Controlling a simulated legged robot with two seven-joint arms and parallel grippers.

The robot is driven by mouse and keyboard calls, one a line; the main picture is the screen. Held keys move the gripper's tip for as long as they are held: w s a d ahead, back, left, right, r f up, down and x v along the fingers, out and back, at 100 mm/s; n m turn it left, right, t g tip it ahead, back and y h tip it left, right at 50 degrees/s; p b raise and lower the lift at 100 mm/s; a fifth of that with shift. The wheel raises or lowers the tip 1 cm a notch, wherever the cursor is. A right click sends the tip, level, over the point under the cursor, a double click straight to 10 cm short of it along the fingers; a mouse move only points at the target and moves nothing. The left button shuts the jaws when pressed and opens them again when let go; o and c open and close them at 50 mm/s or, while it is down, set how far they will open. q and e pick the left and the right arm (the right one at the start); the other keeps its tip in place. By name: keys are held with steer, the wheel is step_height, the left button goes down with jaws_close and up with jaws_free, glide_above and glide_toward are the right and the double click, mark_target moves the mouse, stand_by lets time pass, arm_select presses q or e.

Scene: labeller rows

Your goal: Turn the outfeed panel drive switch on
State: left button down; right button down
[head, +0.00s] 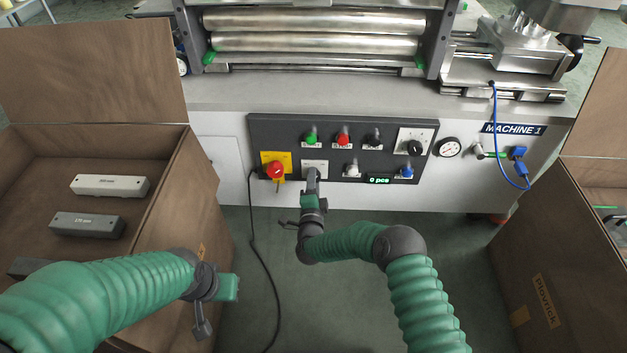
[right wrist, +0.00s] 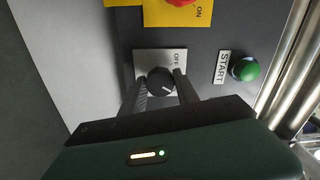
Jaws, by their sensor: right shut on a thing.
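The dark control panel (head: 390,133) is on the front of the machine. A switch with a black round knob (right wrist: 160,81) on a pale plate shows in the right wrist view; "OFF" is printed beside the knob. The plate (head: 322,165) shows in the head view below the green button, with the knob hidden behind my gripper. My right gripper (head: 312,176) is at this switch, and its fingers (right wrist: 161,90) are shut on the knob from both sides. My left gripper (head: 227,288) is over the left box's edge, away from the panel; its fingers do not show clearly.
A red emergency knob (head: 275,169) on yellow sits just left of the switch. Green (head: 311,137) and red (head: 343,139) buttons sit above. A black cable (head: 257,245) hangs down from the panel.

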steer(key=shift+s+d+f+m, duration=0.1)
steer(key=shift+f+m, duration=0.15)
steer(key=shift+m, duration=0.95)
steer(key=shift+f, duration=0.1)
steer(key=c, duration=0.9)
jaws_free()
steer(key=shift+r, duration=0.2)
steer(key=s+p, duration=0.9)
steer(key=s, duration=0.7)
steer(key=shift+s+a, duration=0.4)
steer(key=shift+f, duration=0.1)
